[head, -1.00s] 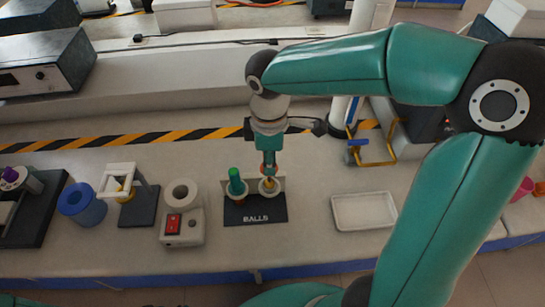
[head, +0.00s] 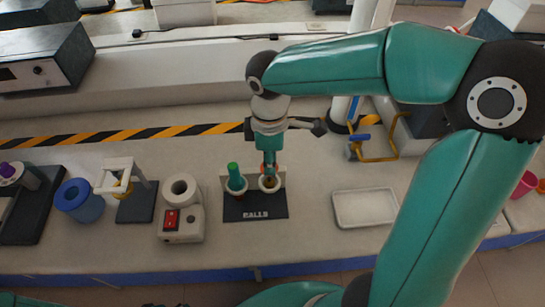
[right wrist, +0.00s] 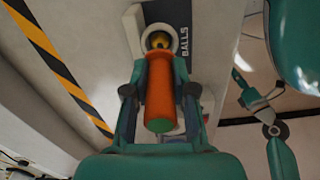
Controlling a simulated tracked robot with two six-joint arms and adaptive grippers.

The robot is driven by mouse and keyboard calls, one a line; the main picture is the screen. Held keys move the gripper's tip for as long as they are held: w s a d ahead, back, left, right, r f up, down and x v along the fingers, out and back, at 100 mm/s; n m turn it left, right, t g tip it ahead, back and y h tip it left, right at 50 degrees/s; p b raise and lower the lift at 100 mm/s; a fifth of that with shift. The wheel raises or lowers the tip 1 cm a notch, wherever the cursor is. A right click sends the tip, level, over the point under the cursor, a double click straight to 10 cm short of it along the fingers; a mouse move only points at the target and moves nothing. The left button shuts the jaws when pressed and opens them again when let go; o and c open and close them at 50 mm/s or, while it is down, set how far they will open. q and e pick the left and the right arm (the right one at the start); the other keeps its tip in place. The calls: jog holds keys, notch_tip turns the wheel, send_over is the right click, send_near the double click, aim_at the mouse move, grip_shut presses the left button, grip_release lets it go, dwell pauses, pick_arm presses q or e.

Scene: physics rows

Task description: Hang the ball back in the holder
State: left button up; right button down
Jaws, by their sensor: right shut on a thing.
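The dark holder marked BALLS (head: 255,207) stands on the bench with two pale ring cups. Its left cup holds a green handle (head: 233,173). My right gripper (head: 268,165) is over the right cup (head: 269,184), pointing down. In the right wrist view that gripper (right wrist: 160,95) is shut on an orange handle (right wrist: 160,88) with a green end. A yellow part (right wrist: 160,40) shows inside the cup beyond the handle. Whether the ball is seated is hidden. Green arm parts of mine (right wrist: 280,160) show at the right of the wrist view; the left jaws are unclear.
A white device with a red switch (head: 182,222), a white-framed stand (head: 137,204) and a blue cylinder (head: 88,207) stand left of the holder. A white tray (head: 364,209) lies to its right. Bare bench lies between holder and tray.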

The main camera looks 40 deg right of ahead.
aim_at(270, 179)
jog(key=shift+f+b, duration=0.9)
jog(key=shift+f, duration=0.4)
jog(key=shift+f, duration=0.15)
jog(key=shift+f+b, duration=1.1)
jog(key=shift+f, duration=0.1)
jog(key=c, duration=0.9)
grip_release()
jog(key=shift+r, duration=0.1)
jog(key=o, duration=0.4)
jog(key=shift+w+r+p, duration=0.1)
jog(key=shift+r+p, duration=3)
jog(key=shift+r, duration=0.45)
